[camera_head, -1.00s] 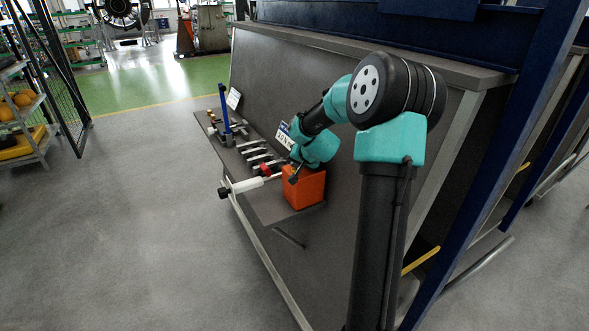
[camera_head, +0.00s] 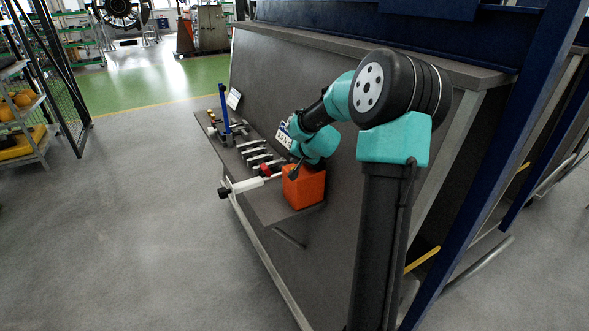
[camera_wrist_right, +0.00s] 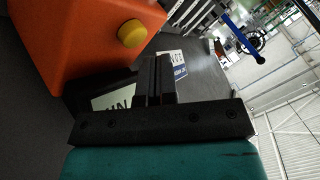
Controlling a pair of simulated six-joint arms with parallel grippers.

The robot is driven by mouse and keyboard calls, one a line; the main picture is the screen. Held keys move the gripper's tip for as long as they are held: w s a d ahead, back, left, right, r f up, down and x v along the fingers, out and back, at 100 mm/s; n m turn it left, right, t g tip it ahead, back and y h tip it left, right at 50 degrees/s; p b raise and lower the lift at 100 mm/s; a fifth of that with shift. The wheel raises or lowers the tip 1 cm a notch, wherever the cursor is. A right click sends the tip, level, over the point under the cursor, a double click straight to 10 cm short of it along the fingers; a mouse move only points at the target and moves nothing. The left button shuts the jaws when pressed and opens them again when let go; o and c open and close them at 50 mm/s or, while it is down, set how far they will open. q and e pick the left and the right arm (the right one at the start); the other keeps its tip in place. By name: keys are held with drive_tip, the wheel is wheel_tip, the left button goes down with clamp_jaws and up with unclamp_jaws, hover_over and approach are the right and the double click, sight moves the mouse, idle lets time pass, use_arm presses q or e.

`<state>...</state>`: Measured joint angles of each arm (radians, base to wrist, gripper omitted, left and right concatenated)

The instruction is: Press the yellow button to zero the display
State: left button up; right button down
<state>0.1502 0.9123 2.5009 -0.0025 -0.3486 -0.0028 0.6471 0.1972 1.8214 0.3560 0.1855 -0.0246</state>
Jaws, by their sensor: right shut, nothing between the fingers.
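The orange box (camera_head: 305,188) stands on the bench ledge in the head view. In the right wrist view the orange box (camera_wrist_right: 75,40) fills the upper left, and the round yellow button (camera_wrist_right: 131,33) sticks out of one face. My right gripper (camera_head: 294,173) is at the box's upper edge in the head view. In the wrist view its shut, empty fingers (camera_wrist_right: 153,62) are just below and right of the button, apart from it in the picture. A pale screen with dark characters (camera_wrist_right: 115,97), possibly the display, is partly hidden behind the gripper. My left gripper is not in view.
A white cylindrical tool with a black end (camera_head: 243,186) and a red part lies left of the box, over the ledge edge. Several metal bars (camera_head: 258,155) and a blue upright post (camera_head: 225,108) stand further along. A dark panel (camera_head: 290,70) rises behind.

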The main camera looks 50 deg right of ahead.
idle(0.3)
drive_tip(key=shift+r, duration=2.55)
drive_tip(key=w+a+f+n, duration=0.1)
drive_tip(key=a+f, duration=0.2)
drive_tip(key=f, duration=0.2)
drive_tip(key=w+a+f+g+y, duration=0.1)
drive_tip(key=a+f, duration=0.3)
drive_tip(key=f, duration=0.1)
drive_tip(key=w+a+f+n+y, duration=0.1)
drive_tip(key=a+f, duration=0.3)
drive_tip(key=shift+w+a+f+n+g, duration=0.1)
drive_tip(key=shift+a+f+n+g, duration=0.2)
drive_tip(key=shift+f, duration=0.1)
drive_tip(key=s+a+f+n+g+y, duration=0.2)
drive_tip(key=s+a+f, duration=0.1)
drive_tip(key=a+f, duration=0.75)
drive_tip(key=s+a+f+n+g+y, duration=0.1)
drive_tip(key=s+a+f+n, duration=0.15)
drive_tip(key=a+f, duration=0.75)
drive_tip(key=s+a+f+n+g+y, duration=0.1)
drive_tip(key=s+a+f+n+g, duration=0.2)
drive_tip(key=s+a+f, duration=0.3)
drive_tip(key=s+a, duration=0.4)
drive_tip(key=a, duration=0.2)
drive_tip(key=shift+a, duration=0.2)
drive_tip(key=shift+s+n, duration=0.1)
drive_tip(key=shift+n, duration=0.15)
